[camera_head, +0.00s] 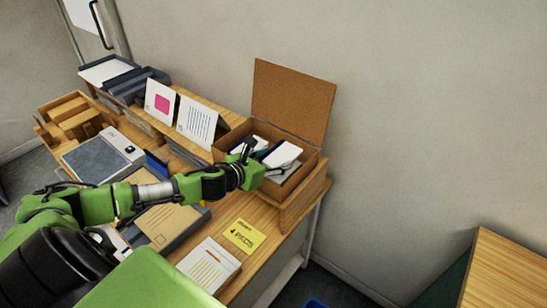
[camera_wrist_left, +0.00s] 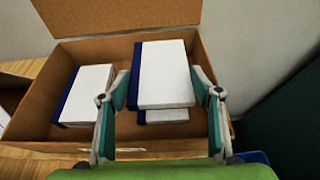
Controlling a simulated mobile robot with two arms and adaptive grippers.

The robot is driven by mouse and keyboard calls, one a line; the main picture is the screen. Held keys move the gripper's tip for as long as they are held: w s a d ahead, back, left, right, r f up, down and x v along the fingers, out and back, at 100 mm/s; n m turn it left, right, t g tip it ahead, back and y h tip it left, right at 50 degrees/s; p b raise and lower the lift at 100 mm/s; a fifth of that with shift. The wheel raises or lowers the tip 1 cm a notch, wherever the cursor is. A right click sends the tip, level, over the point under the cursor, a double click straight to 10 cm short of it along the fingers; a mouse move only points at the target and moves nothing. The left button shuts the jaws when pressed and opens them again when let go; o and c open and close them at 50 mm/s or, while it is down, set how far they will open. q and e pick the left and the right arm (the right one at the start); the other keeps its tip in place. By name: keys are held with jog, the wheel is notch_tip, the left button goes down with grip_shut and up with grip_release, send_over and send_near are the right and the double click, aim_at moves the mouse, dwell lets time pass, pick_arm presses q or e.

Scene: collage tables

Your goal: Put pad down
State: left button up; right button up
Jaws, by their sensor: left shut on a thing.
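My left gripper (camera_head: 262,160) is over the open box, shut on a white pad with a dark blue spine (camera_head: 283,154). In the left wrist view the held pad (camera_wrist_left: 166,72) lies between the two fingers of the left gripper (camera_wrist_left: 162,95). The cardboard box (camera_head: 303,186) has its brown lid (camera_head: 293,100) standing up against the wall. Inside it, another pad (camera_wrist_left: 90,92) lies on the left. A further pad (camera_wrist_left: 165,116) is partly hidden beneath the held one. Whether the held pad touches it cannot be told. My right gripper is not in view.
A yellow note reading "4 PADS" (camera_head: 244,235) lies in front of the box. A white stack with printed lines (camera_head: 208,265) lies nearer. A brown envelope (camera_head: 168,224) is under my left arm. Standing cards (camera_head: 197,120) are left of the box. Another wooden table (camera_head: 512,275) is at right.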

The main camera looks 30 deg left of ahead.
pick_arm(q)
jog(key=shift+f+b, duration=0.4)
jog(key=shift+f, duration=0.15)
jog(key=o, duration=1.2)
jog(key=shift+r, duration=0.15)
jog(key=shift+r+p, duration=0.4)
jog(key=shift+r, duration=0.05)
jog(key=shift+v, duration=6.05)
